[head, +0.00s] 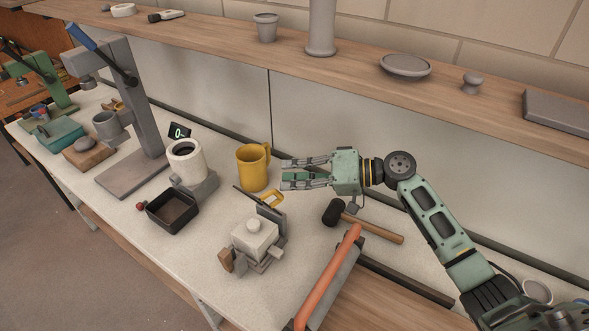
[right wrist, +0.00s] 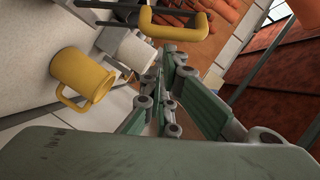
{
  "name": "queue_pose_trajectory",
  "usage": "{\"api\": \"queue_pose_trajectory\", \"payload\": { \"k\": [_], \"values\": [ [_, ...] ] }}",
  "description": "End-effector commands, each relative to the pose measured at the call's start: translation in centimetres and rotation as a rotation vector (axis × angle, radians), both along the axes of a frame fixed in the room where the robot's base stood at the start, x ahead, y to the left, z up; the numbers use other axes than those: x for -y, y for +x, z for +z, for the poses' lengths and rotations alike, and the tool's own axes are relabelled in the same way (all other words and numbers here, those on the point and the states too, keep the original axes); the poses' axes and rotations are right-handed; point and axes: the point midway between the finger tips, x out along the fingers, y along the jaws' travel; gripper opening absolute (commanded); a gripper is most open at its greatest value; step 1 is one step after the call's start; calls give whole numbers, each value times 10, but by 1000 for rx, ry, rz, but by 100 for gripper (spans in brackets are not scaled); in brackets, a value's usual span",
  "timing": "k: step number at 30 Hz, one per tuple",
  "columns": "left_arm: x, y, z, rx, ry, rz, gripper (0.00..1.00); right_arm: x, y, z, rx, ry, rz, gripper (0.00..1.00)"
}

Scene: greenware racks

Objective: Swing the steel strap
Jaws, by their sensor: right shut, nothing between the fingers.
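A dark grey metal strap (head: 268,213) with a yellow loop handle (head: 271,197) stands at the back of a small fixture holding a pale block with a round knob (head: 254,236). I take this to be the steel strap. My right gripper (head: 283,174) is shut and empty, pointing left, behind the handle and close to the yellow mug (head: 250,168). In the right wrist view the yellow handle (right wrist: 175,27) lies just beyond my right fingertips (right wrist: 168,58), apart from them as far as I can tell. My left gripper is out of view.
A black mallet (head: 333,212) and an orange-topped bar (head: 330,275) lie right of the fixture. A black tray (head: 172,210), white cylinder (head: 187,160) and grey press (head: 137,110) stand left. A wooden shelf (head: 345,62) runs above the bench.

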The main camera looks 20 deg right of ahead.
Motion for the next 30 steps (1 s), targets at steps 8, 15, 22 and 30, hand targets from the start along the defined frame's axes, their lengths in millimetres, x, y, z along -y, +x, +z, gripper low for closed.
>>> {"api": "queue_pose_trajectory", "payload": {
  "k": [8,15,22,30],
  "values": [
    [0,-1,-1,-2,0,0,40,-1,-1,1,7,-7,1,0],
    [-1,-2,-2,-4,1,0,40,-4,-3,1,35,-44,0,0],
    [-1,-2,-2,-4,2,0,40,-7,-6,2,60,-77,1,0],
    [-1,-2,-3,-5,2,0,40,-19,-16,2,142,-182,3,0]
  ]
}}
